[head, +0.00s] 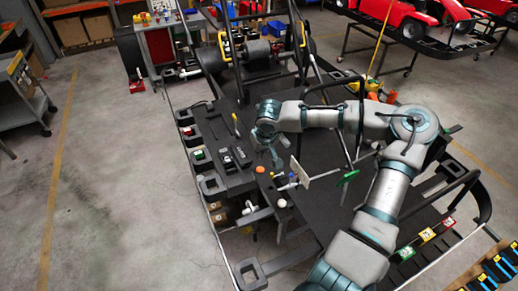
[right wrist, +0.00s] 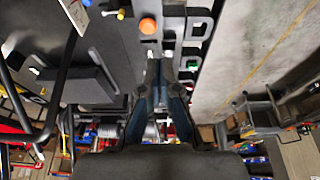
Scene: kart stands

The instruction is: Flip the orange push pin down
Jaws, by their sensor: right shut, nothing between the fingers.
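The orange push pin (head: 260,170) shows as a small round orange knob on the black kart stand (head: 238,182), near its edge. In the right wrist view the orange knob (right wrist: 148,26) lies ahead of the fingers, near the top. The pin's lower part is hidden. My left gripper is not in view.
A white ball-like knob (head: 281,203) and a pale upright plate (head: 301,173) stand near the pin. Black parts (head: 236,157) lie on the stand to its left. Black tube bars rise at the back. Open concrete floor (head: 110,190) lies to the left.

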